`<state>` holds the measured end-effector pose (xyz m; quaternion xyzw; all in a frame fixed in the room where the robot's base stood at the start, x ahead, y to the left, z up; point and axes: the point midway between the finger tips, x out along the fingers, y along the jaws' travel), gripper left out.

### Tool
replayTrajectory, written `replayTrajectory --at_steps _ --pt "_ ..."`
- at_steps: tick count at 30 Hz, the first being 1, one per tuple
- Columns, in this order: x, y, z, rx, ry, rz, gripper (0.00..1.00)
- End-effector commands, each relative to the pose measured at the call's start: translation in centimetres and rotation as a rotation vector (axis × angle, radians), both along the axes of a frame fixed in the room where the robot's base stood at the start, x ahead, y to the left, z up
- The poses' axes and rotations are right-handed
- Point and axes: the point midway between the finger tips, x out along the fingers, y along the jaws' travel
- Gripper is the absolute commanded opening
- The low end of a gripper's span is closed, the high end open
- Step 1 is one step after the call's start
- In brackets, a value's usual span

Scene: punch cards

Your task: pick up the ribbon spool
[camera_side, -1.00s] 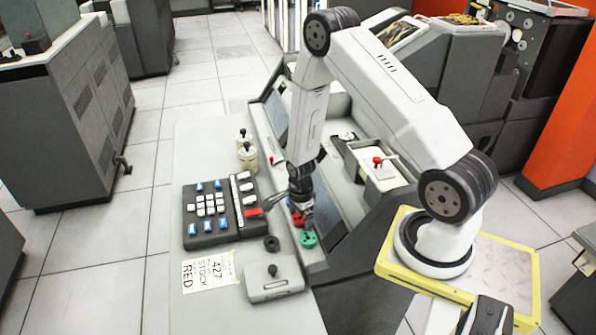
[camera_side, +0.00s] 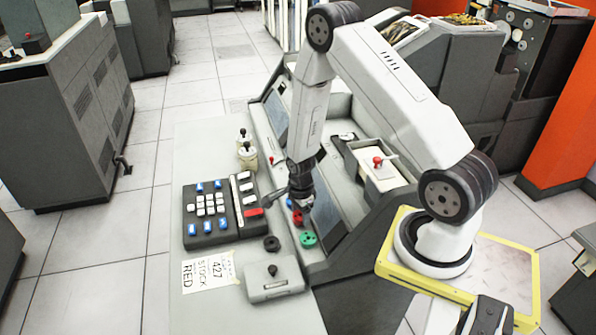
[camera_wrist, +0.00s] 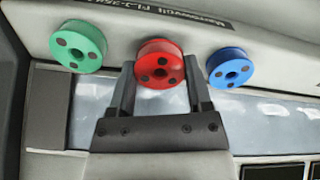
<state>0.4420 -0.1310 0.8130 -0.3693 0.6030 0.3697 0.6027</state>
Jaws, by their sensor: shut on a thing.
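Three ribbon spools sit in a row along the console's edge: a green one (camera_side: 308,239), a red one (camera_side: 297,217) and a blue one (camera_side: 289,203). In the wrist view the green spool (camera_wrist: 78,46) is on the left, the red spool (camera_wrist: 160,64) in the middle and the blue spool (camera_wrist: 229,67) on the right. My gripper (camera_wrist: 160,80) has a finger on each side of the red spool and is shut on it. In the side view my gripper (camera_side: 299,209) is low beside the red spool; its fingertips are hard to make out.
A keypad with blue and white keys (camera_side: 212,211) lies left of the spools. A paper note reading "STOCK 427 RED" (camera_side: 208,273) and a grey box with a black knob (camera_side: 272,278) are in front. Two small knobbed jars (camera_side: 246,158) stand behind.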

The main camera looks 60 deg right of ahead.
Motion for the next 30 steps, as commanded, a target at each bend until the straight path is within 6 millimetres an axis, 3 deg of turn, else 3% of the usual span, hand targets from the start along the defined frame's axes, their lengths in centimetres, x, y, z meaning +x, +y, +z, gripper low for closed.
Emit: replayTrajectory --at_steps 18,30 --pt "0.0 0.0 7.0 -0.001 -0.003 0.0 0.08" --pt "0.0 0.0 8.9 0.0 -0.001 0.0 0.08"
